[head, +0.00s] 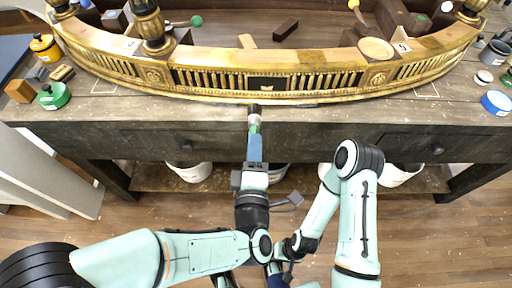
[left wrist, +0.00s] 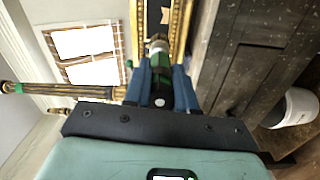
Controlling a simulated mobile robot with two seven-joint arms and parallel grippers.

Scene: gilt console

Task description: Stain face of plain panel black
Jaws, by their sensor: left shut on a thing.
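A gilt curved console frieze (head: 215,93) lies across the bench. At its middle is a dark panel (head: 266,84) with a small gold motif; I cannot tell if this is the plain panel. My left gripper (head: 254,148) points at the frieze, its blue fingers shut on a brush (head: 254,116) with a green handle and metal ferrule. The brush (left wrist: 160,72) also shows between the fingers in the left wrist view. My right gripper is low in the head view, folded and partly hidden.
A green tin (head: 54,96), a yellow tin (head: 45,47) and an orange block (head: 20,91) stand on the bench (head: 160,122) at left. A blue-sided tin (head: 496,102) stands at right. Dark blocks lie behind the frieze. White buckets (head: 190,171) are under the bench.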

